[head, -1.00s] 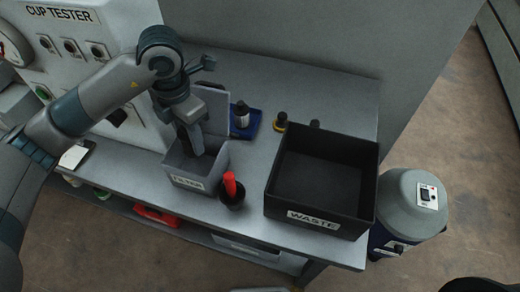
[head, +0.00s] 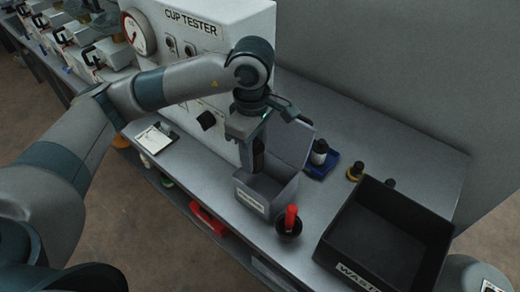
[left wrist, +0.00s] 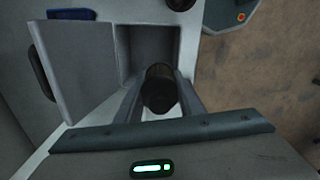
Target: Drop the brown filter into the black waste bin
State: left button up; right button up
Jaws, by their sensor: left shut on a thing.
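My left gripper (head: 258,164) points down at the mouth of a grey open-lidded box (head: 265,192). In the left wrist view the gripper (left wrist: 160,96) is shut on a dark brown, round-ended filter (left wrist: 160,83), with a finger on each side and the box opening (left wrist: 150,45) just beyond it. In the head view the filter is hard to make out between the dark fingers. The black waste bin (head: 345,225), labelled WASTE, stands to the right and is partly cut off by the frame. My right gripper is not in view.
A dark cup with a red-handled tool (head: 290,222) stands between box and bin. The cup tester (head: 215,70) rises behind my arm. A clipboard (head: 155,138) lies at the left.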

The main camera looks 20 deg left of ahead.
pick_arm(q)
jog(key=m, duration=0.2)
jog(key=a+m, duration=0.1)
jog(key=s+f+m, duration=0.1)
jog(key=m, duration=0.1)
jog(key=shift+a+f+m, duration=0.1)
jog(key=shift+a+m, duration=0.05)
jog(key=shift+m, duration=0.15)
jog(key=m, duration=0.3)
jog(key=s+a+f+m, duration=0.1)
jog(key=m, duration=0.3)
jog(key=s+a+f+m+b, duration=0.1)
jog(key=m, duration=0.2)
jog(key=shift+d, duration=0.1)
